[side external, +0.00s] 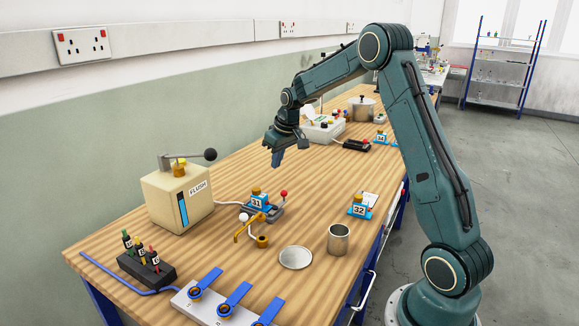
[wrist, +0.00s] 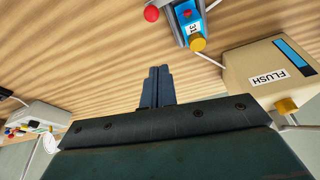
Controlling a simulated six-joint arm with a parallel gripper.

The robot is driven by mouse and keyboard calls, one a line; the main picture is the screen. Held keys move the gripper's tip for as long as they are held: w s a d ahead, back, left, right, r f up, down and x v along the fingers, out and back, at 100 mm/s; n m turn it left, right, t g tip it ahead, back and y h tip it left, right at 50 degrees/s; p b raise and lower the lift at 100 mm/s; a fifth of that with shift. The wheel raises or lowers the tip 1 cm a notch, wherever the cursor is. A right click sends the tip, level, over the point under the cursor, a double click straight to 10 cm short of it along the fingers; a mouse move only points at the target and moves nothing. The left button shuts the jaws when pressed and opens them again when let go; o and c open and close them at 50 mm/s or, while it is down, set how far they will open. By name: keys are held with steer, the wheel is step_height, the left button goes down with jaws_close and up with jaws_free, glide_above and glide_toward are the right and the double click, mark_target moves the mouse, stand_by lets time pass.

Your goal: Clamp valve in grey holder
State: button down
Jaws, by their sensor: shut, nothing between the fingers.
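A blue valve labelled 31 (side external: 258,201) with a brass top sits in a small grey holder (side external: 275,214) on the bench. The holder has a lever with a red ball (side external: 284,193), which stands up at its right end. In the wrist view the valve (wrist: 188,28) is at the top, with the red ball (wrist: 151,13) to its left and part of the holder cut off by the frame edge. I cannot tell whether the lever is clamped. My gripper (side external: 276,163) is shut and empty, in the air above and behind the holder; its fingers also show in the wrist view (wrist: 157,72).
A cream FLUSH box (side external: 178,200) with a lever stands left of the holder. A brass tap (side external: 250,228), white dish (side external: 295,257), metal cup (side external: 338,239) and blue valve 32 (side external: 359,207) stand nearby. Blue-handled valves line the front. The bench below my gripper is clear.

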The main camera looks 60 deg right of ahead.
steer(key=shift+f, duration=0.1)
steer(key=x, duration=0.9)
steer(key=shift+w+f, duration=0.1)
steer(key=shift+f, duration=0.3)
steer(key=shift+s+a+r, duration=0.15)
steer(key=shift+s+r, duration=0.05)
steer(key=shift+s, duration=0.75)
steer(key=shift+s+a+r, duration=0.15)
steer(key=shift+s+a, duration=0.05)
steer(key=shift+s, duration=0.8)
